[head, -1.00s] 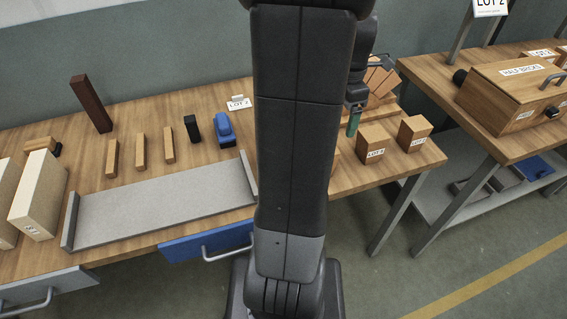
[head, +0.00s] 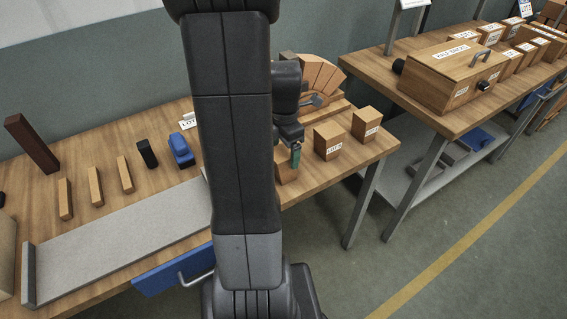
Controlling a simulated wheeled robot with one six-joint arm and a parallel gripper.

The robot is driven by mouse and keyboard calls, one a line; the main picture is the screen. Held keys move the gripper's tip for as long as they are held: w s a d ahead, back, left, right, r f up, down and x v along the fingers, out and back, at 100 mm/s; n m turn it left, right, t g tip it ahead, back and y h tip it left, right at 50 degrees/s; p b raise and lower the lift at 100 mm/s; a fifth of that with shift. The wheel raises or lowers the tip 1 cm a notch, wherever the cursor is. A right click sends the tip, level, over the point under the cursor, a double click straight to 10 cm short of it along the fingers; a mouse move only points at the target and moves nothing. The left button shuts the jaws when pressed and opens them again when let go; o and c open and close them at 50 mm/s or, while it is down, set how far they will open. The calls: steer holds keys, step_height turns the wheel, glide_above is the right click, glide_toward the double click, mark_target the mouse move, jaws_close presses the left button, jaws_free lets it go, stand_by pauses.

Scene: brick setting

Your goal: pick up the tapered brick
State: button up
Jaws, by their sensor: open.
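My gripper (head: 294,154) hangs over the right part of the near table, with a teal fingertip showing; its jaws are open, though my arm and the angle hide part of them. A brown block (head: 287,172) stands just under and beside the fingertip, partly covered by my arm. I cannot tell whether it is touched or whether it is tapered. Several wedge-like bricks (head: 318,75) fan out in an arch behind my gripper. I cannot tell which brick is the tapered one.
Two labelled wooden boxes (head: 328,141) stand right of my gripper. A grey tray (head: 120,241), a dark red upright brick (head: 33,144), narrow bricks (head: 95,186) and a blue tool (head: 181,150) are on the left. A second table (head: 452,128) holds a large labelled chest (head: 453,78).

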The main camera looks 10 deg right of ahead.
step_height(320, 180, down, 4)
steer(key=shift+w+a+f, duration=0.1)
steer(key=shift+w, duration=0.05)
steer(key=shift+c, duration=0.4)
steer(key=c, duration=1.2)
steer(key=shift+o, duration=0.2)
